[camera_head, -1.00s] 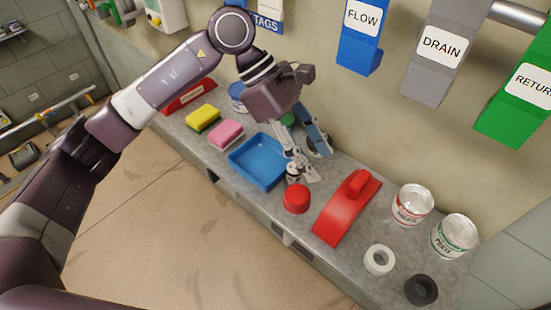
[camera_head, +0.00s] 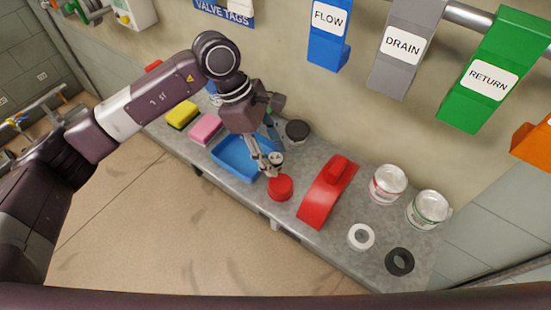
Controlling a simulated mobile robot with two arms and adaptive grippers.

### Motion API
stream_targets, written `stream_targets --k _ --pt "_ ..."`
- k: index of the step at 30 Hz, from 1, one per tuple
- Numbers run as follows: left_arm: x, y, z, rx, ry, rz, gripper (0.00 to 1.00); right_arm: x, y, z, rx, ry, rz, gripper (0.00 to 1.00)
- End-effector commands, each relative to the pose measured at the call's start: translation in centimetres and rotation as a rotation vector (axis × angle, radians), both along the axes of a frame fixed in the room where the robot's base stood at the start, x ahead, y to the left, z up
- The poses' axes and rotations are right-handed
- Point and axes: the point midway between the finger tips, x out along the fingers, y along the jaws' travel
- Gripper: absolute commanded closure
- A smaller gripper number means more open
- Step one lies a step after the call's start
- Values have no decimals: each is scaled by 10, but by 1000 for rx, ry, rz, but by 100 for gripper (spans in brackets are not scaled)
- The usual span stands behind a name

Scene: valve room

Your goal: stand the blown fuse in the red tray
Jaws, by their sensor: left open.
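My left gripper (camera_head: 270,163) is open and points down over the grey bench, between the blue tray and a round red cap (camera_head: 280,187). A small pale cylinder with a dark middle (camera_head: 276,158) shows right at its fingertips. I cannot tell whether it is the blown fuse, or whether the fingers touch it. I make out no red tray for certain. A bit of something red (camera_head: 154,66) shows at the far left end of the bench, mostly hidden behind my left arm. My right gripper is not in view.
The blue tray (camera_head: 228,165) looks empty. Yellow (camera_head: 182,114) and pink (camera_head: 205,129) sponges lie left of it. A red curved block with a knob (camera_head: 325,195), two tins (camera_head: 388,184) (camera_head: 428,209), and white (camera_head: 361,237) and black (camera_head: 400,262) tape rolls lie right. A black-lidded jar (camera_head: 297,131) stands behind.

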Motion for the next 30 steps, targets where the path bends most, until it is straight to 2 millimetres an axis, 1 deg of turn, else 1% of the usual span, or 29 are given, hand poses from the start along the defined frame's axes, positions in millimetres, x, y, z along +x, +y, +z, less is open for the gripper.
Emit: stream_targets --k 5,15,17,26,30 --pt "0 0 0 0 -1 0 57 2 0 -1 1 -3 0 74" --pt "0 0 0 0 -1 0 94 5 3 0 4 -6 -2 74" --pt "0 0 0 0 -1 0 100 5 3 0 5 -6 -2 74" --pt "1 0 2 -1 -2 1 100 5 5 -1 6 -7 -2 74" --pt "2 0 11 -1 -4 1 100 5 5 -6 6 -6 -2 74"
